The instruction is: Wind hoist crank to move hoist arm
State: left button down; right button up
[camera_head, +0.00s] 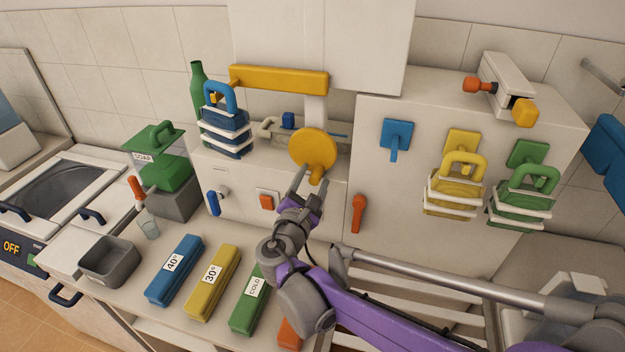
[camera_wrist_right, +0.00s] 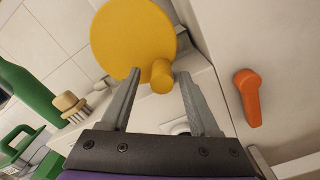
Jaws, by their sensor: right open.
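The hoist crank is a round yellow disc (camera_head: 314,148) with a short peg, on the front of the white cabinet; it also fills the top of the right wrist view (camera_wrist_right: 130,35). Its yellow peg (camera_wrist_right: 161,77) sticks out at the disc's lower edge. The hoist arm, a yellow bar (camera_head: 280,79) on a white post, lies roughly level above the crank. My right gripper (camera_head: 311,181) is open just below the disc. In the wrist view its fingertips (camera_wrist_right: 159,74) lie on either side of the peg; I cannot tell whether they touch it. My left gripper is not in view.
An orange lever (camera_head: 358,213) is right of the crank, with an orange switch (camera_head: 266,201) to its left. A blue-handled basket (camera_head: 225,130) stands beneath the hoist arm's left end. Blue, yellow and green blocks (camera_head: 213,283) lie on the counter below.

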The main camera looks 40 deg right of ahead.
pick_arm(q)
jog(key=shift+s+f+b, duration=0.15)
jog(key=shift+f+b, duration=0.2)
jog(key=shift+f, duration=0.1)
pick_arm(e)
jog(key=v, duration=1)
jog(key=shift+s+a, duration=0.2)
jog(key=shift+a, duration=0.1)
